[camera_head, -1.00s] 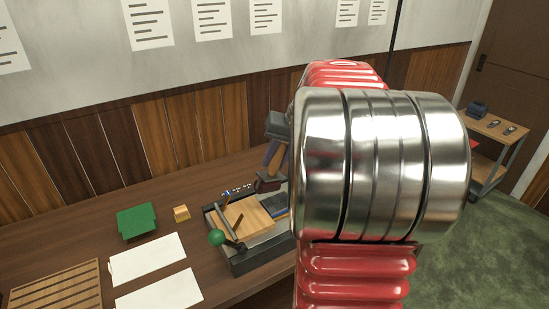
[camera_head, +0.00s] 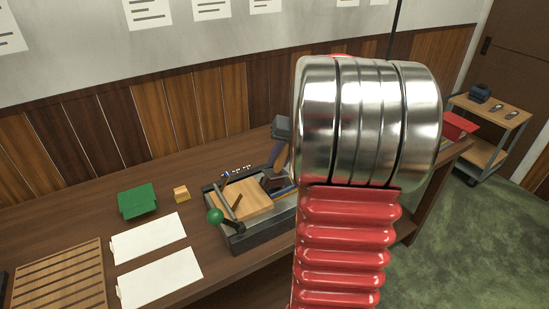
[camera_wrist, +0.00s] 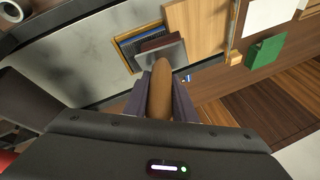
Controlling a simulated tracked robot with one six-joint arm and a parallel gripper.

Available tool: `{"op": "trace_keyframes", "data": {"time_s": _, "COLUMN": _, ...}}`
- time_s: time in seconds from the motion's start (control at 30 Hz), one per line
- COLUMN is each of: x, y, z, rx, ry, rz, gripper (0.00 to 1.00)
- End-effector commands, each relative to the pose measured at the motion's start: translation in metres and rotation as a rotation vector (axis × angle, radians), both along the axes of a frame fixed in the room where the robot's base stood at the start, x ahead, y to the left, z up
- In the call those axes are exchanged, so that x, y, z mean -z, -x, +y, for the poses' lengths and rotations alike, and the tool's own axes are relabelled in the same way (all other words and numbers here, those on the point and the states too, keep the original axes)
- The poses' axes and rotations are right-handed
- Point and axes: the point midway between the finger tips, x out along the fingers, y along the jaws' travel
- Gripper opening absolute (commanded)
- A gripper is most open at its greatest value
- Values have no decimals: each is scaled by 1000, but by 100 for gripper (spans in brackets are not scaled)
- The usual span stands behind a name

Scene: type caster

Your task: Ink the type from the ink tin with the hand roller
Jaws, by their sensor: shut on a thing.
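The hand roller has a dark red-brown drum (camera_head: 272,184) and a brown wooden handle (camera_wrist: 160,92). My gripper (camera_head: 277,158) is shut on the handle, its grey-purple fingers on both sides of it in the wrist view. In the head view the drum is low over the right part of a dark press box (camera_head: 262,237). In the wrist view it lies in front of a blue patch (camera_wrist: 128,44) inside a wood-edged frame. I cannot tell whether it touches. The blue patch may be the type, mostly hidden. I cannot clearly identify the ink tin.
The box holds a wooden board (camera_head: 243,200) and a green-knobbed lever (camera_head: 215,216). To its left are a small wooden block (camera_head: 181,194), a green stand (camera_head: 137,201), white sheets (camera_head: 150,238) and a slatted rack (camera_head: 60,275). A trolley (camera_head: 500,113) stands right. My arm hides the table's right part.

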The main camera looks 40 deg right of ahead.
Motion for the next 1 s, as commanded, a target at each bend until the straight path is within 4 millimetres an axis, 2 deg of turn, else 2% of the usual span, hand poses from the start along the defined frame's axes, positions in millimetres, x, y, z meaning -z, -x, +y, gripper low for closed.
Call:
{"op": "trace_keyframes", "data": {"time_s": 0.37, "x": 0, "y": 4, "z": -21, "rx": 8, "ry": 0, "rz": 0, "gripper": 0}}
{"op": "trace_keyframes", "data": {"time_s": 1.0, "x": -4, "y": 0, "z": 20, "rx": 4, "ry": 1, "rz": -1, "gripper": 0}}
